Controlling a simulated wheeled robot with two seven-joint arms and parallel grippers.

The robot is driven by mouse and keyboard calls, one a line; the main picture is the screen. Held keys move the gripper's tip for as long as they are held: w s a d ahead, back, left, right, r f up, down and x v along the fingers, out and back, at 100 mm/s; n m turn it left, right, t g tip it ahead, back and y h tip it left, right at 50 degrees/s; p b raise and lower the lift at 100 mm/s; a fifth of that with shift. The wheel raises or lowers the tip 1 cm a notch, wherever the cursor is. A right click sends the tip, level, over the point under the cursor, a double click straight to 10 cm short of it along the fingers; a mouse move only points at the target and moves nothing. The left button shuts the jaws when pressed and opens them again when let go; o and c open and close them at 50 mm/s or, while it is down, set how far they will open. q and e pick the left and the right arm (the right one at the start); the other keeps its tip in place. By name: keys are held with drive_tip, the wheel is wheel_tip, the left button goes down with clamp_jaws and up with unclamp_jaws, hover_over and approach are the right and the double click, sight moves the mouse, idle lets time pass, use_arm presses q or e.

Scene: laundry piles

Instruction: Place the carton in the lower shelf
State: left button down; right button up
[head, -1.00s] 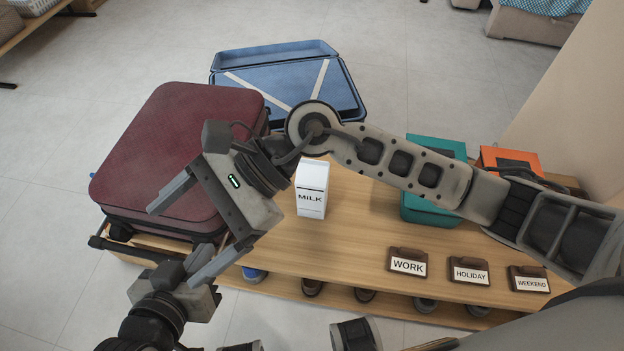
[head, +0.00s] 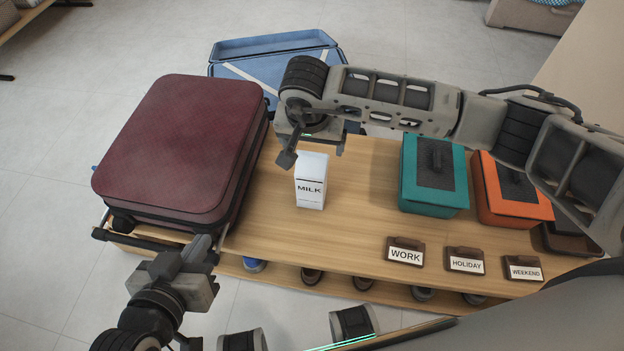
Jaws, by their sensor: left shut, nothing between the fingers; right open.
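The white carton (head: 311,183), labelled MILK, stands upright on the wooden bench top (head: 300,237), to the right of the maroon suitcase. My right gripper (head: 312,152) is open at the carton's top end, pointing down, one finger on its left side and one on its right in the picture. I cannot tell whether it touches the carton. My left gripper (head: 205,243) is shut and empty at the bench's left front edge. The lower shelf (head: 338,285) shows as a strip below the bench top with several shoes on it; its inside is mostly hidden.
The maroon suitcase (head: 180,145) fills the bench's left end. An open blue suitcase (head: 275,48) lies behind the bench. A teal box (head: 434,173) and an orange box (head: 512,190) stand at the right. WORK, HOLIDAY and WEEKEND signs (head: 405,253) line the front edge.

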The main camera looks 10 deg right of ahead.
sight(311, 152)
drive_tip(key=x, duration=0.5)
drive_tip(key=shift+s+a+f+b, duration=0.15)
drive_tip(key=shift+s+f+b, duration=0.1)
drive_tip(key=shift+f+b, duration=0.2)
drive_tip(key=shift+w+f, duration=0.1)
drive_tip(key=shift+f, duration=0.15)
drive_tip(key=c, duration=1.7)
use_arm(q)
drive_tip(key=shift+w+d+f, duration=0.1)
drive_tip(key=shift+d+f, duration=0.1)
drive_tip(key=shift+f, duration=0.55)
use_arm(e)
drive_tip(key=shift+r, duration=0.15)
clamp_jaws()
